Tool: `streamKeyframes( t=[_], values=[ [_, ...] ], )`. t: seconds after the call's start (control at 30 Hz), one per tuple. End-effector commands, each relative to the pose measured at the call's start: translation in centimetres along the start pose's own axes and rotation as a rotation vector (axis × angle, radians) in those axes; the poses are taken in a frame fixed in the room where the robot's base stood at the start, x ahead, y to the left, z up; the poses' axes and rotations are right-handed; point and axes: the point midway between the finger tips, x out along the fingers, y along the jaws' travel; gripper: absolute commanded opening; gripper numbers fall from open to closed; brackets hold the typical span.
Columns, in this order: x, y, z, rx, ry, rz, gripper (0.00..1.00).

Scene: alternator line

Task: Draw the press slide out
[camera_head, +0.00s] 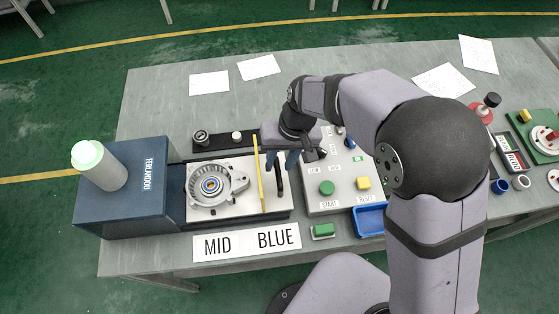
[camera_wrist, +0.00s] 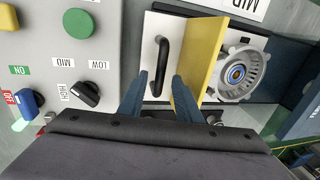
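The press slide is a pale plate (camera_head: 232,208) drawn partly from the blue press housing (camera_head: 140,205), with a grey alternator casting (camera_head: 212,186) on it. The casting also shows in the wrist view (camera_wrist: 240,76). A yellow bar (camera_head: 258,178) stands across the slide, left of a black bow handle (camera_head: 280,183). My gripper (camera_head: 282,158) is above the handle's far end. In the wrist view my gripper (camera_wrist: 160,80) has its two blue fingers apart, with the handle (camera_wrist: 161,62) showing between them. I see no finger touching the handle; depth is unclear.
A control box (camera_head: 342,187) with a green START button (camera_head: 327,188), a yellow RESET button (camera_head: 363,183) and knobs stands close right. A "MID BLUE" sign (camera_head: 247,242), a green block (camera_head: 323,231) and a blue tray (camera_head: 370,220) lie in front.

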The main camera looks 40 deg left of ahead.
Motion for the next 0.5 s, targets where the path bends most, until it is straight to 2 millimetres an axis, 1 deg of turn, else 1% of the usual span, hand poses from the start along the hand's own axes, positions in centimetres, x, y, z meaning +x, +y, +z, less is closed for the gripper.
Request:
streamKeyframes(
  t=[0.13, 0.33, 0.5],
  values=[
    [-1.4, 0.0, -0.2, 0.001, 0.006, -0.001, 0.31],
    [-4.2, 0.1, -0.2, -0.001, 0.008, -0.001, 0.31],
    [-6.1, 0.0, -0.1, 0.0, 0.005, -0.001, 0.31]
  ],
)
